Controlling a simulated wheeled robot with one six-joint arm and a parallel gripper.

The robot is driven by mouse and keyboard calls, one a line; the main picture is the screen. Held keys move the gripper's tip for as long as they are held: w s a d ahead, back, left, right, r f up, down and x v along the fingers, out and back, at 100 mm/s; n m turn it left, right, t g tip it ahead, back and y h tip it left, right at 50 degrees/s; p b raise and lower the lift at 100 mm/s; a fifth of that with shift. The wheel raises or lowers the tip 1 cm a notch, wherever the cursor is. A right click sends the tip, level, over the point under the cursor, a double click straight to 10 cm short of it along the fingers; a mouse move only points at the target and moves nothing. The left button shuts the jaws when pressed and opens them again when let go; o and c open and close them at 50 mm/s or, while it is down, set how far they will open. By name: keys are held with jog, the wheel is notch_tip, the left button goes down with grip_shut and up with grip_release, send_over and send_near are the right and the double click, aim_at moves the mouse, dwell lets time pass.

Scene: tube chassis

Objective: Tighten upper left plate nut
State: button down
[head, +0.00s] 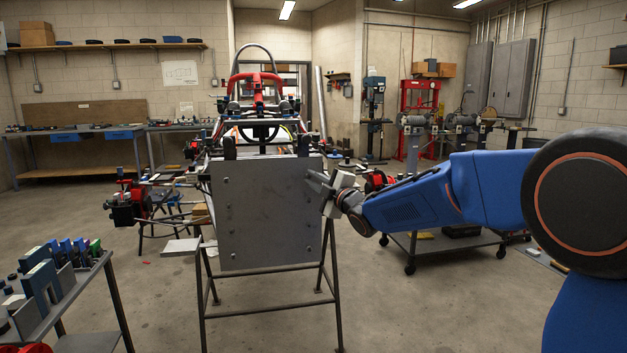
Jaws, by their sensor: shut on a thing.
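A grey metal plate (266,215) stands upright at the front of the tube chassis (258,110). Small nuts show near its edges, one of them at the upper left in the picture (226,181). My gripper (314,184) is at the plate's upper right edge in the picture, with its fingers pointing left against the plate. It is shut on a plate nut there, which the fingers hide. I cannot see whether this nut is fully seated.
The chassis rests on a dark metal stand (270,290). A bench with blue, grey and green items (55,285) stands at the lower left. A wheeled cart (445,243) stands behind my arm.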

jog(key=m+t, duration=0.1)
jog(key=m, duration=0.1)
jog(key=m+t, duration=0.1)
jog(key=m, duration=0.3)
jog(key=shift+a+f+m+t+h, duration=0.15)
jog(key=shift+f+m+t+h, duration=0.15)
jog(key=shift+f+t+h, duration=0.1)
jog(key=m+t+h, duration=0.1)
jog(key=m, duration=0.2)
jog(key=m+t+h, duration=0.1)
jog(key=m, duration=0.2)
jog(key=m+t+h, duration=0.1)
jog(key=m, duration=0.1)
jog(key=shift+s+a+m, duration=0.1)
jog(key=shift+a+m, duration=0.2)
jog(key=shift+m, duration=0.1)
jog(key=m+h, duration=0.1)
jog(key=m, duration=0.2)
jog(key=m+t+h, duration=0.1)
jog(key=m+h, duration=0.1)
jog(key=m, duration=0.1)
jog(key=shift+a+m+h, duration=0.15)
jog(key=shift+m+h, duration=0.15)
jog(key=shift+m, duration=0.1)
jog(key=shift+s+a+m+h, duration=0.1)
jog(key=shift+m+h, duration=0.75)
jog(key=shift+m, duration=0.65)
jog(key=shift+m+h, duration=0.85)
jog(key=shift+m, duration=0.65)
